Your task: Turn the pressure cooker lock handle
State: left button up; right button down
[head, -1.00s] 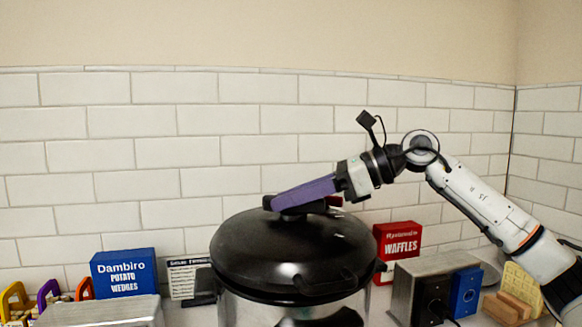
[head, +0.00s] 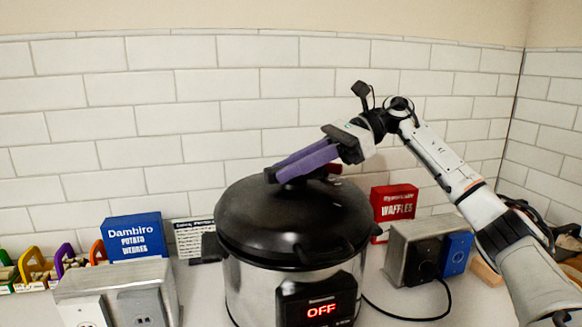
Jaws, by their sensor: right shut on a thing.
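The pressure cooker (head: 250,290) stands on the counter in the middle of the head view. It has a steel body, a black domed lid (head: 262,222) and a front display reading OFF. My right gripper (head: 275,175) reaches in from the right, with its purple fingers over the top of the lid. It is shut on the dark lock handle (head: 268,177), of which only a small end shows by the fingertips. The fingers hide most of the handle. A red part (head: 333,169) shows behind the gripper. My left gripper is not in view.
A blue potato box (head: 133,240) and a metal outlet box (head: 85,290) stand at the left. A red waffles box (head: 394,203) and another metal box (head: 405,250) stand at the right. A black cord (head: 400,317) lies on the counter. The tiled wall is close behind.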

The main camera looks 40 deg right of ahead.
dwell(0.3)
jog(key=c, duration=1.6)
grip_release()
jog(key=shift+d, duration=0.15)
jog(key=v, duration=0.9)
jog(key=shift+s+r+p, duration=0.1)
jog(key=shift+r+p, duration=0.1)
jog(key=shift+p, duration=0.1)
jog(key=shift+s+d, duration=0.2)
jog(key=shift+d, duration=0.2)
